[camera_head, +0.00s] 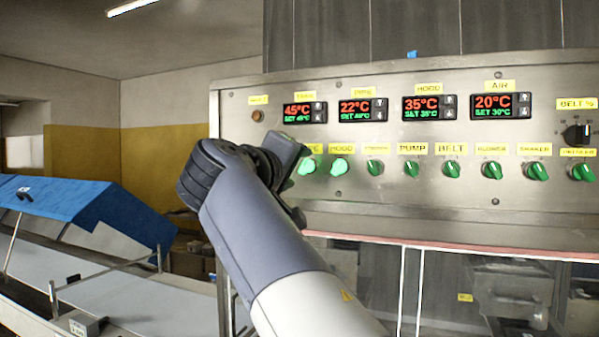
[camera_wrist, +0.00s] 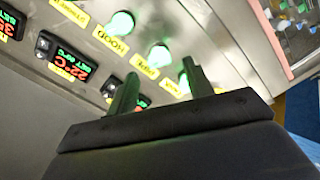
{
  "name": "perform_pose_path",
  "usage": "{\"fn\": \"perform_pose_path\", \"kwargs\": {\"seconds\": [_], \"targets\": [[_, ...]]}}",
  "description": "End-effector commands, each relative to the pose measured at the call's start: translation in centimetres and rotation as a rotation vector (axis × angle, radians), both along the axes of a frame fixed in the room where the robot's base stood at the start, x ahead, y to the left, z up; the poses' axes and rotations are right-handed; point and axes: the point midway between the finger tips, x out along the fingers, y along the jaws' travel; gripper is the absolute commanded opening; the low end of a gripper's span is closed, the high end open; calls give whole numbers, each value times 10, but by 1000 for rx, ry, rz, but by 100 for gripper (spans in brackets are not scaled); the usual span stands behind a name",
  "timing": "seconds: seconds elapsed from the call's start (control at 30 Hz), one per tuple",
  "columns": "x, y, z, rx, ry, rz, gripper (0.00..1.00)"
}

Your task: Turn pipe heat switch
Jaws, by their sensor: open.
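The pipe heat switch (camera_head: 307,167) is a lit green knob on the steel panel, partly hidden by my gripper in the head view. Its label there ends in "PE". In the wrist view the pipe switch (camera_wrist: 159,55) glows green just beyond my fingertips, above its yellow label. My gripper (camera_wrist: 158,69) is open and empty, its two fingers spread and pointing at the panel. In the head view my gripper (camera_head: 290,150) is at the panel's left part, mostly hidden by my wrist. I cannot tell whether it touches the switch.
The lit hood switch (camera_head: 338,167) is close on the right of the pipe switch; more green knobs continue rightward. The pipe display (camera_head: 363,109) reads 22°C. A glowing knob at the right finger is mostly hidden. A blue-covered conveyor (camera_head: 90,212) stands at left.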

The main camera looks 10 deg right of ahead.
Motion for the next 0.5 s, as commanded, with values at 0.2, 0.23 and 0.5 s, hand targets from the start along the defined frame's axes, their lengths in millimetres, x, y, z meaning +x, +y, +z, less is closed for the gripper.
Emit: {"fn": "perform_pose_path", "kwargs": {"seconds": [0.2,0.23,0.5], "targets": [[-33,25,-2,0,-1,5,49],[-37,28,-2,1,-1,6,49],[-56,41,-1,0,0,1,49]]}}
